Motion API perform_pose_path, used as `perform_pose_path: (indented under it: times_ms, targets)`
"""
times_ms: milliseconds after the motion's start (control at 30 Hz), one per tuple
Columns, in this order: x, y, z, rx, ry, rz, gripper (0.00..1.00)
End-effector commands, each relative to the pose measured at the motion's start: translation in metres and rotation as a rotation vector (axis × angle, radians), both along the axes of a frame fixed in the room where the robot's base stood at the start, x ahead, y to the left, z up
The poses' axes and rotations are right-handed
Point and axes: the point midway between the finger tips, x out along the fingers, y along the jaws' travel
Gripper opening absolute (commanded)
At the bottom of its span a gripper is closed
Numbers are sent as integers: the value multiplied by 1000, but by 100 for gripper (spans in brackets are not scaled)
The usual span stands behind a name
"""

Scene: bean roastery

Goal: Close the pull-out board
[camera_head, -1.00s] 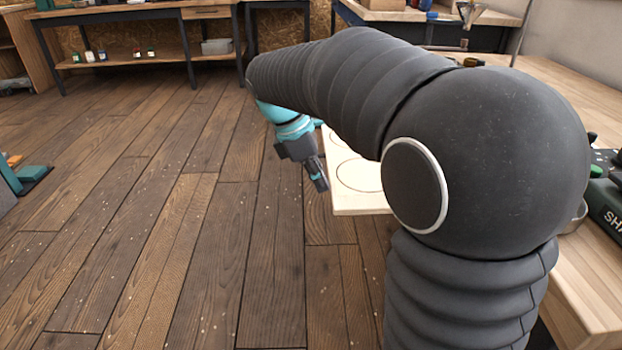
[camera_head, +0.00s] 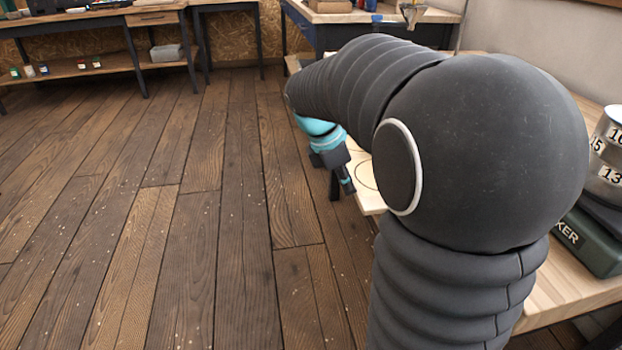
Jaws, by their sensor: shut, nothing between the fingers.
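The pull-out board (camera_head: 366,196) is a pale wooden panel with thin dark circle outlines. It sticks out over the floor from the right-hand bench, and my arm hides most of it. My gripper (camera_head: 342,192) is dark grey below a turquoise wrist. It is shut and empty, pointing down, at the left outer end of the board. I cannot tell whether it touches the board's edge.
A wooden bench (camera_head: 588,287) runs along the right, bearing a dark green machine (camera_head: 590,240) with metal sieves (camera_head: 606,165). Another bench (camera_head: 75,18) stands at the back left. The plank floor (camera_head: 150,230) on the left is clear.

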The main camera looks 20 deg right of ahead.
Motion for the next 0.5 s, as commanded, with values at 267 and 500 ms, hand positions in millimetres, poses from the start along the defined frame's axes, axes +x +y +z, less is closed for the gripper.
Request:
perform_pose_path:
  times_ms: [267,500]
  targets:
    - [-11,-54,1,0,1,-3,0]
    - [-13,-68,-1,1,1,1,0]
